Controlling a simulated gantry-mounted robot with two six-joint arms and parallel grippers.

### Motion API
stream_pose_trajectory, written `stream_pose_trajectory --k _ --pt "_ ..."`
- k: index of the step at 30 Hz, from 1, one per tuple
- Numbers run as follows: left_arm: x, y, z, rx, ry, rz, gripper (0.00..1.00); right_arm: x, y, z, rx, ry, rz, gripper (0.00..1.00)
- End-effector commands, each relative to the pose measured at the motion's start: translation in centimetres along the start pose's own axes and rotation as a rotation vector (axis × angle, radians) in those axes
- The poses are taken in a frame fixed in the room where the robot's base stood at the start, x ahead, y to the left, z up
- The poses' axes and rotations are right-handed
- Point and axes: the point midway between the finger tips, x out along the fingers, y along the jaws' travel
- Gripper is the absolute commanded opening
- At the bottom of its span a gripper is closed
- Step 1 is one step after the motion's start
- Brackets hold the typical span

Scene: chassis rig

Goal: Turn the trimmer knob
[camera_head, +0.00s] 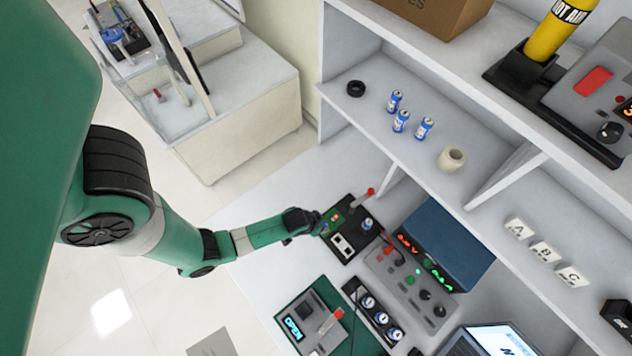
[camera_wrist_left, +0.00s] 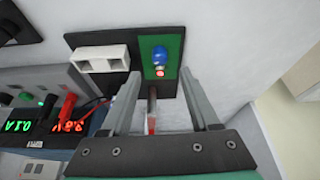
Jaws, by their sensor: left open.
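A small blue knob (camera_wrist_left: 159,54), which looks like the trimmer knob, stands on the green part of a dark board (camera_wrist_left: 115,38). A small orange-red light (camera_wrist_left: 160,72) sits just below it in the left wrist view. In the head view the left gripper (camera_head: 316,224) is at the board's left edge. My right gripper is not in view.
A red-tipped lever (camera_head: 370,191) rises from the board; its shaft (camera_wrist_left: 152,105) shows between my fingers. A white socket block (camera_wrist_left: 100,58) is beside the knob. A power supply (camera_head: 410,270) with lit displays and red plugs stands close by. Shelves rise behind.

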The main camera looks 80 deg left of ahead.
Motion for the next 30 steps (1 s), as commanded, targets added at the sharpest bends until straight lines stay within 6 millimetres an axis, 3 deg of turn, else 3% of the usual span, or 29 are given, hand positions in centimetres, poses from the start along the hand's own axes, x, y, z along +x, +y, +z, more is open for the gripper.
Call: stream_pose_trajectory --k 1,3,7,30 --pt "-1.8 0.0 -0.2 0.002 0.001 0.001 0.62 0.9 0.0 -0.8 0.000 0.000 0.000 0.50" --pt "-3.4 0.0 -0.2 0.001 0.001 0.001 0.62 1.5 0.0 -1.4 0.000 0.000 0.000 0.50" --pt "-4.9 0.0 -0.2 0.000 0.000 0.000 0.62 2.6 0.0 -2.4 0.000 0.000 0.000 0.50" --pt "-5.0 0.0 0.0 -0.001 0.000 0.000 0.62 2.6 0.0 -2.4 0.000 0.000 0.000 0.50"
